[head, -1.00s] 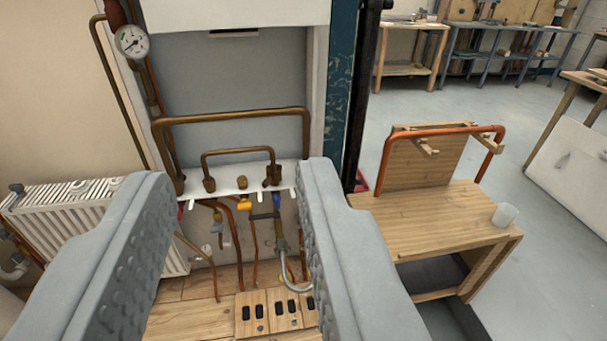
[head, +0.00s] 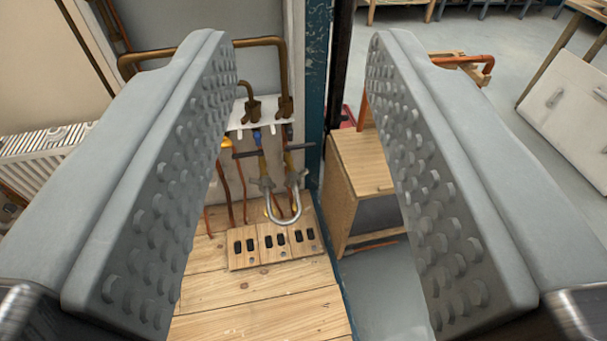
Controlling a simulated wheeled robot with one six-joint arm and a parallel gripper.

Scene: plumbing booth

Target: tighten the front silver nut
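A silver U-shaped pipe (head: 284,220) hangs below the blue-handled valve pipes in the head view. Two silver nuts sit at its upper ends, a left nut (head: 262,184) and a right nut (head: 297,178). I cannot tell which is the front one; both are small here. My gripper (head: 298,85) is open wide and empty. Its two grey, knobbed fingers frame the pipes, with the nuts beyond them and apart from both fingers. The left finger hides part of the pipework on the left.
A wooden block with black slots (head: 275,246) lies on the wooden floor (head: 255,310) below the U-pipe. A white radiator (head: 45,150) is at left. A wooden bench (head: 358,185) stands right of the blue post (head: 317,80).

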